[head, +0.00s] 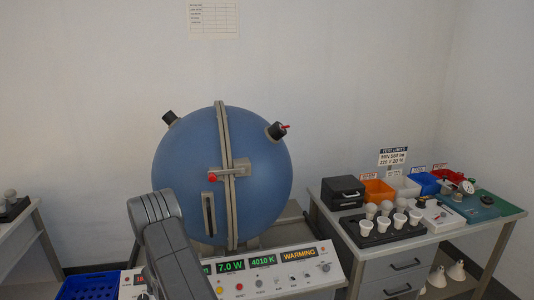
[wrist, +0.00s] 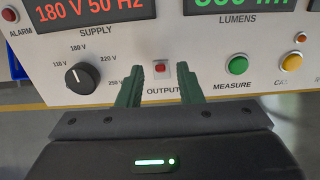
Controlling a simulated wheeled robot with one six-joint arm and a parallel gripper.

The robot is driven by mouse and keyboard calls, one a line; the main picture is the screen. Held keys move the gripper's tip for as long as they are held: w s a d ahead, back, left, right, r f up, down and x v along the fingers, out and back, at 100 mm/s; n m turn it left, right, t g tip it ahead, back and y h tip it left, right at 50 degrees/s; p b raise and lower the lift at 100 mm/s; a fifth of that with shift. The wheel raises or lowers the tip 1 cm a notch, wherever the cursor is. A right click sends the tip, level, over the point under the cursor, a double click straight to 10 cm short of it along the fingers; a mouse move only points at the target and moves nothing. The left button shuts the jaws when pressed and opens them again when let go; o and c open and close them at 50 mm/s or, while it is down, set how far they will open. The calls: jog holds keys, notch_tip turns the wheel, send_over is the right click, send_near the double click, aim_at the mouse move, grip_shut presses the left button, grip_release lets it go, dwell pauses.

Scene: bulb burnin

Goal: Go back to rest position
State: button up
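My gripper (wrist: 160,88) shows in the wrist view with its two green fingers apart and nothing between them. It is in front of the control panel (wrist: 205,65), near the OUTPUT label and a small red light (wrist: 160,67). A black supply knob (wrist: 87,78) is to its left, and a green MEASURE button (wrist: 238,65) is to its right. In the head view my arm rises in front of the panel's left part and hides some of it; the gripper itself does not show there.
A closed blue sphere (head: 265,170) stands behind the panel (head: 285,284), whose display reads WARMING. At right, a table (head: 425,242) holds a black bulb tray (head: 380,238), coloured bins and a green mat (head: 507,207). A blue crate (head: 88,288) is at lower left.

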jog(key=shift+w+f, duration=0.35)
jog(key=shift+f, duration=0.3)
jog(key=shift+r, duration=0.1)
jog(key=v, duration=1.3)
jog(key=x, duration=1.3)
jog(key=shift+f+b, duration=0.4)
jog(key=shift+b, duration=0.2)
jog(key=shift+s+r+b, duration=0.1)
jog(key=shift+b, duration=0.8)
jog(key=t+b, duration=0.1)
jog(key=b, duration=0.7)
jog(key=s+t+b, duration=0.1)
jog(key=t+b, duration=0.1)
jog(key=b, duration=0.6)
jog(key=shift+s+d+f+y, duration=0.1)
jog(key=shift+f+y, duration=0.1)
jog(key=shift+y, duration=0.2)
jog(key=b, duration=0.2)
jog(key=t+b, duration=0.1)
jog(key=b, duration=0.2)
jog(key=shift+s+d+f+t, duration=0.1)
jog(key=shift+s+f+t, duration=0.05)
jog(key=shift+s+t, duration=0.15)
